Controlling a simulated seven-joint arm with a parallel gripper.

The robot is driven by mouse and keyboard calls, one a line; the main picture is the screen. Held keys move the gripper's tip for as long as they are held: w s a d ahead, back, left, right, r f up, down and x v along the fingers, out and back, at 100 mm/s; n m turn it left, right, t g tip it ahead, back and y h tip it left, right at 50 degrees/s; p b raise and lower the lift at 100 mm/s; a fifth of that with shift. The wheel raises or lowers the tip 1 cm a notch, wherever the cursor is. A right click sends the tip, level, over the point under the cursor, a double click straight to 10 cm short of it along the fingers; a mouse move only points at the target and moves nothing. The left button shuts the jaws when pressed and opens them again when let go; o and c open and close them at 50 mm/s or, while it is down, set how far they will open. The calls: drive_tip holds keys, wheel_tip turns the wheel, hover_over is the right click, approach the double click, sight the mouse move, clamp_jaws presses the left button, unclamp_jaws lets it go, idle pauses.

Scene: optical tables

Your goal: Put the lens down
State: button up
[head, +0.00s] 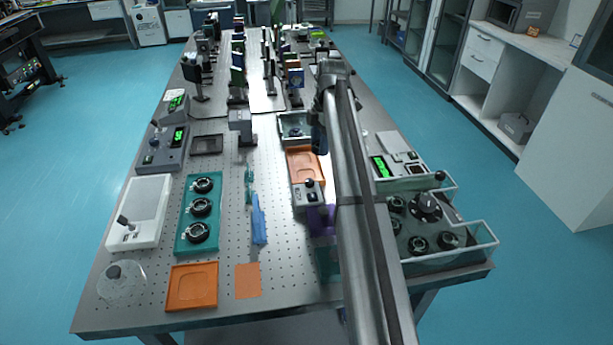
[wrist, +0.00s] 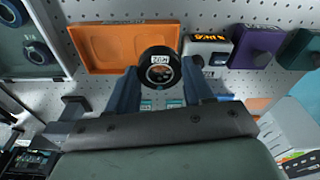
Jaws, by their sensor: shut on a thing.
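My gripper (wrist: 160,80) is shut on a round black-rimmed lens (wrist: 160,68) with a white label. The lens sits between the two fingertips. In the wrist view it overlaps the right end of an orange tray (wrist: 108,44), and the bare pegboard shows around it. In the head view my gripper (head: 320,140) is beside the upper right part of the orange tray (head: 293,163), largely hidden by my arm. The held lens cannot be made out there. I cannot tell its exact height above the table.
A grey tray with lenses (wrist: 72,66) lies on the other side. A teal holder (head: 184,240) carries three lenses. The pegboard (head: 222,240) has bare areas.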

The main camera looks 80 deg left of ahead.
sight(306, 176)
drive_tip(key=shift+s+a+f, duration=0.25)
drive_tip(key=shift+s+f, duration=0.35)
drive_tip(key=shift+f, duration=1.1)
drive_tip(key=shift+s+a+f, duration=0.3)
drive_tip(key=shift+s+f, duration=0.3)
drive_tip(key=shift+f, duration=1.1)
drive_tip(key=shift+s+a+f, duration=0.25)
drive_tip(key=shift+s+f, duration=0.35)
drive_tip(key=shift+f, duration=1.1)
drive_tip(key=shift+f, duration=0.3)
drive_tip(key=shift+f, duration=0.15)
drive_tip(key=o, duration=0.7)
drive_tip(key=shift+o, duration=0.3)
drive_tip(key=shift+d+f, duration=0.15)
wheel_tip(306, 176, up, 13)
drive_tip(key=w, duration=0.1)
drive_tip(key=shift+w+a, duration=0.25)
drive_tip(key=shift+a, duration=0.05)
